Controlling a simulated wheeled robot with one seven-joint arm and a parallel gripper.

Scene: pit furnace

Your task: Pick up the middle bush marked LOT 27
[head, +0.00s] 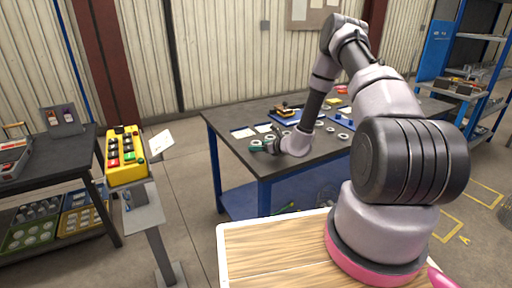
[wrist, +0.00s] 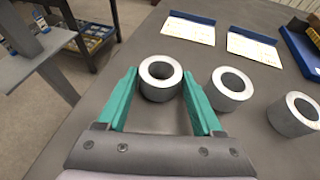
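Three grey metal bushes stand in a row on the dark table top in the wrist view: a left one (wrist: 160,92), a middle one (wrist: 232,98) and a right one (wrist: 290,122). My gripper (wrist: 160,72) has green fingers, open, on either side of the left bush, with a narrow gap at each side. The middle bush stands just right of the right finger, outside the grip. No LOT 27 marking is readable. In the head view my gripper (head: 258,147) is low at the table's near left corner, beside small ring-shaped bushes.
Cards in blue holders (wrist: 188,28) lie behind the bushes. The blue-framed table (head: 232,160) also carries blue trays and more rings. A yellow button box (head: 126,157) on a post stands left of it. A dark bench (head: 50,150) is further left.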

